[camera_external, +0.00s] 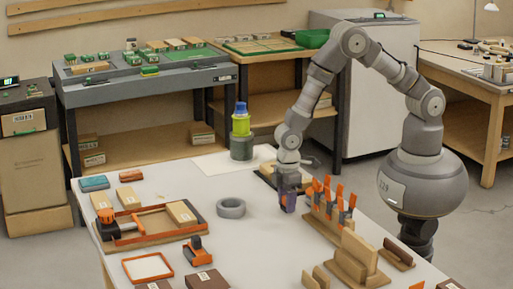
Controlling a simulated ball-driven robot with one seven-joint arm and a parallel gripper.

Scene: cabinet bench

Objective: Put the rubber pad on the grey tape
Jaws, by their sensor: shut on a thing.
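The grey tape (231,208) is a thick grey ring lying flat on the white bench top, left of my gripper. My gripper (287,194) points down over the bench, to the right of the tape and apart from it. It is shut on a small purple-blue piece (289,204), which appears to be the rubber pad. The jaws hide part of this piece. I cannot tell whether its lower end clears the bench top.
Orange-handled clamps (329,203) stand in a wooden rack right of my gripper. An orange-edged wooden frame (150,225) lies left of the tape. The bench top between tape and gripper is clear.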

